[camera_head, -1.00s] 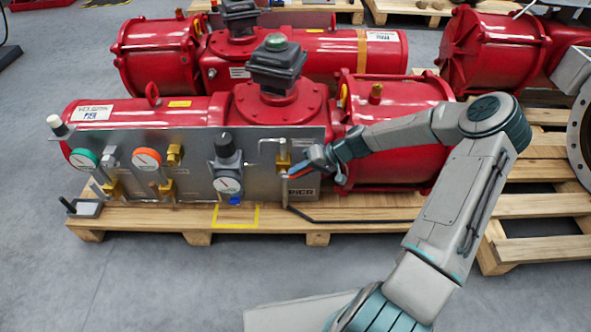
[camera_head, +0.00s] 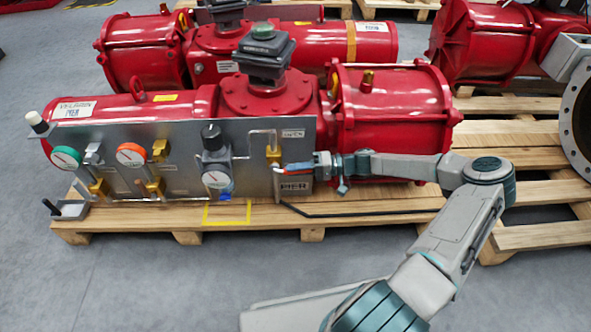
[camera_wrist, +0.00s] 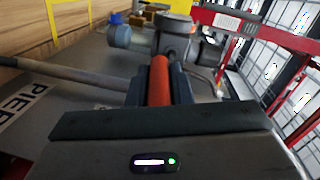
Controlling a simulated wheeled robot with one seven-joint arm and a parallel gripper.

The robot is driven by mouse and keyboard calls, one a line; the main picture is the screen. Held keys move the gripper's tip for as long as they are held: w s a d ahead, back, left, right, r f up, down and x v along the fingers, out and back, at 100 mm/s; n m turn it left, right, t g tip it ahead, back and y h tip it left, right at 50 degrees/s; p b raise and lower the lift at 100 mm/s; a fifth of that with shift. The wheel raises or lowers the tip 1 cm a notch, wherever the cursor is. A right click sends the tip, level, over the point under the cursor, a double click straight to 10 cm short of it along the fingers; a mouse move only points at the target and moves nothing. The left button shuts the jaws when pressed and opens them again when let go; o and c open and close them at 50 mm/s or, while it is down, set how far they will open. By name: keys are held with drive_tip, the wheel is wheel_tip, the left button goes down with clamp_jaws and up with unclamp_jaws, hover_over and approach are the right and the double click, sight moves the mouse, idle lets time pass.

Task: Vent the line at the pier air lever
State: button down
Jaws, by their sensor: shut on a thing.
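The pier air lever (camera_head: 299,168) is a small red-orange handle at the right end of the grey panel (camera_head: 110,160), sticking out to the right about level from a brass valve (camera_head: 272,156). A label reading PIER (camera_head: 295,186) is just below it. My gripper (camera_head: 318,163) is shut on the lever, reaching in from the right. In the wrist view the red-orange lever (camera_wrist: 160,78) runs between my gripper's dark fingers (camera_wrist: 158,95). The fingers and palm hide the near part of the lever.
The panel also carries a green gauge (camera_head: 65,158), an orange gauge (camera_head: 131,154) and a regulator with a gauge (camera_head: 216,180). Red actuators (camera_head: 390,115) stand behind it on a wooden pallet (camera_head: 360,218). A thin pipe (camera_head: 277,185) runs below the valve. Grey floor is clear in front.

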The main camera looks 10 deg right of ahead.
drive_tip(key=shift+s+a+f, duration=0.1)
drive_tip(key=c, duration=1.3)
unclamp_jaws()
drive_tip(key=shift+r, duration=0.5)
drive_tip(key=r+p, duration=0.1)
drive_tip(key=r, duration=0.1)
drive_tip(key=d+r+p, duration=0.1)
drive_tip(key=r+p, duration=0.1)
drive_tip(key=shift+s+r, duration=0.15)
drive_tip(key=shift+s, duration=0.05)
drive_tip(key=s+d+r+p, duration=0.3)
drive_tip(key=s+d+r, duration=0.2)
drive_tip(key=d, duration=0.4)
drive_tip(key=shift+d+r, duration=0.15)
drive_tip(key=shift+r, duration=0.25)
